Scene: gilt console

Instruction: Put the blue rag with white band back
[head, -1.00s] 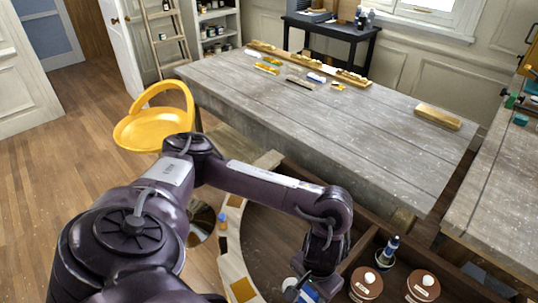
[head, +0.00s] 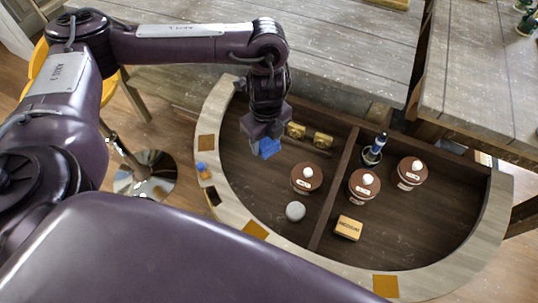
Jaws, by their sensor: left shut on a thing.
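My left gripper (head: 263,139) points down over the left compartment of the half-round console (head: 222,111). It is shut on the blue rag (head: 269,149), of which a small blue part shows below the jaws. The rag's white band cannot be made out. Whether the rag touches the compartment floor cannot be told. My right gripper is not in view.
Two small brass-coloured pieces (head: 296,131) sit right of the gripper. A brown-lidded jar (head: 305,186) and a grey round object (head: 295,211) are nearer.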

